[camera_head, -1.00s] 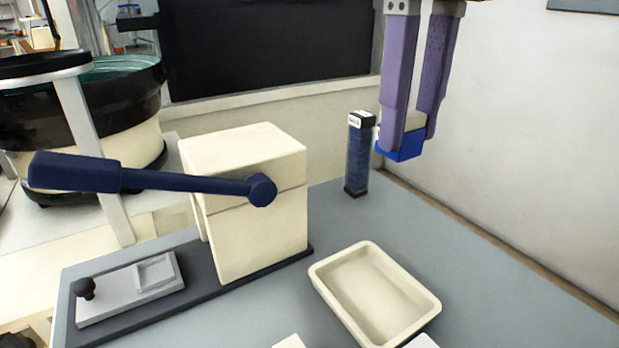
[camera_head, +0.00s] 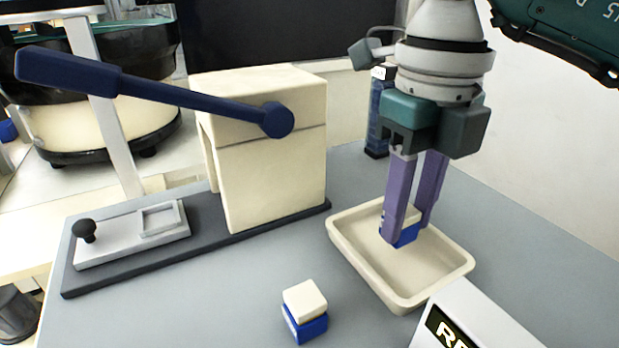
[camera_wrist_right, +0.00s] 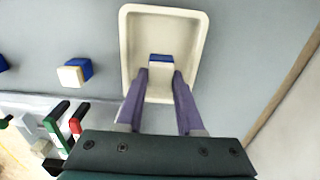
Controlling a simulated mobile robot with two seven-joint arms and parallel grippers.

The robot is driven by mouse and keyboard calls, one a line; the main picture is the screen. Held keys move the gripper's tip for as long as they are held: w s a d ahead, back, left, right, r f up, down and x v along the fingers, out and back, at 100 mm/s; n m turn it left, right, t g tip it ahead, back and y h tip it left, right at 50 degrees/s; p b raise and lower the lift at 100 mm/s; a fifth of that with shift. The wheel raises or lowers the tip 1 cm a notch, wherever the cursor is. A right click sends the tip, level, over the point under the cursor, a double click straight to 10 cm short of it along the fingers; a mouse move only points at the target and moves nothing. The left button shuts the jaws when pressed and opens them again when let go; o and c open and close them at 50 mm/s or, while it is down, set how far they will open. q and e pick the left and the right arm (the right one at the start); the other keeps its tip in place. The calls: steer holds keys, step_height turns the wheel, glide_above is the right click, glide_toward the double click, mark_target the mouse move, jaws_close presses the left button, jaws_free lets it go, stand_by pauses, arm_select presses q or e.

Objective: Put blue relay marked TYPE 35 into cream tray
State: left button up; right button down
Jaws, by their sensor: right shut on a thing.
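My right gripper (camera_head: 410,238) points down over the cream tray (camera_head: 350,254), its purple fingers shut on a blue relay (camera_head: 407,236) with a cream upper part. The relay shows between the fingertips in the right wrist view (camera_wrist_right: 160,59), within the outline of the tray (camera_wrist_right: 130,60). I cannot tell whether it touches the tray floor. Its marking cannot be read. A second blue and cream relay (camera_head: 306,310) stands on the grey table left of the tray; it also shows in the wrist view (camera_wrist_right: 75,72). My left gripper is not in view.
A cream press (camera_head: 270,165) with a dark blue lever stands left of the tray on a dark base. A dark blue upright block (camera_head: 377,120) stands behind my right gripper. A white box with a dark label (camera_head: 470,318) is at the front right, close to the tray.

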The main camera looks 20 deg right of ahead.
step_height(320, 180, down, 2)
steer(key=shift+f, duration=0.25)
steer(key=shift+r, duration=0.1)
steer(key=c, duration=1)
jaws_free()
steer(key=shift+f+b, duration=0.2)
steer(key=shift+b, duration=0.1)
steer(key=o, duration=0.5)
steer(key=shift+r, duration=0.1)
steer(key=shift+c, duration=0.2)
